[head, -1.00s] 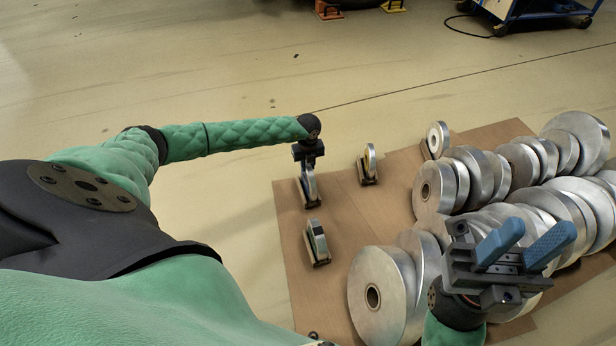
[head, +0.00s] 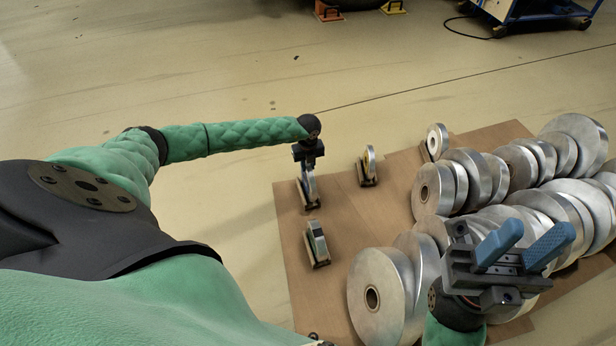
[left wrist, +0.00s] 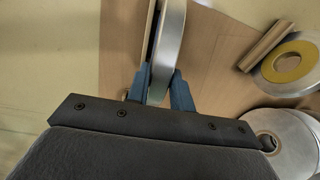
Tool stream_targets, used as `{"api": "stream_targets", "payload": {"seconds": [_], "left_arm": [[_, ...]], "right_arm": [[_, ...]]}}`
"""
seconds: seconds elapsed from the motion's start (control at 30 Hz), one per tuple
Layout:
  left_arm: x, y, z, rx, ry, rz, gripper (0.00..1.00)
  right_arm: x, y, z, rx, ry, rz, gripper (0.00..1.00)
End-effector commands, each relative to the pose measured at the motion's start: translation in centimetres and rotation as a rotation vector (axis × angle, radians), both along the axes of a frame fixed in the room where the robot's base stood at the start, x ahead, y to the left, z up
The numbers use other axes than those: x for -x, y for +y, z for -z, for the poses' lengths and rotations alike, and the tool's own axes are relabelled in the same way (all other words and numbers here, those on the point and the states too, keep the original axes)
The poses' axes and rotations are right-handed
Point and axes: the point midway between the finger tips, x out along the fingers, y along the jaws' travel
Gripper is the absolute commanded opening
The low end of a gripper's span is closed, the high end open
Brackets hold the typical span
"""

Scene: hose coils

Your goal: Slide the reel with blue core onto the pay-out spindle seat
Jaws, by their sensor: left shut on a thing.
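My left gripper (head: 308,172) is shut on a narrow silver reel (head: 310,186), held upright over a small wooden stand (head: 311,203) at the left of the brown board. In the left wrist view, the rim of this reel (left wrist: 170,45) stands between my blue fingers (left wrist: 158,90). Its core is hidden, so I cannot tell the core's colour. I cannot tell whether the reel rests in the stand. No pay-out spindle seat can be clearly made out. My right gripper (head: 523,245) is open and empty above the large coils at the right.
Other small reels stand on the brown board (head: 342,200): one in front (head: 317,238), one behind right (head: 369,160), one further back (head: 437,139). A yellow-cored reel (left wrist: 305,68) shows in the left wrist view. Large silver coils (head: 378,300) crowd the right. The floor at left is clear.

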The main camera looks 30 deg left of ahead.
Motion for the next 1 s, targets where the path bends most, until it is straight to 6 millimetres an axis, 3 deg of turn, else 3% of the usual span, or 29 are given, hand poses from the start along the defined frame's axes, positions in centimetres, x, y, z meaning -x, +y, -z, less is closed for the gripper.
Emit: {"api": "stream_targets", "payload": {"seconds": [1.0], "left_arm": [[-0.1,0.0,-3.2,0.001,-0.002,0.000,0.00]], "right_arm": [[0.0,0.0,-2.7,0.000,0.000,0.000,0.36]]}}
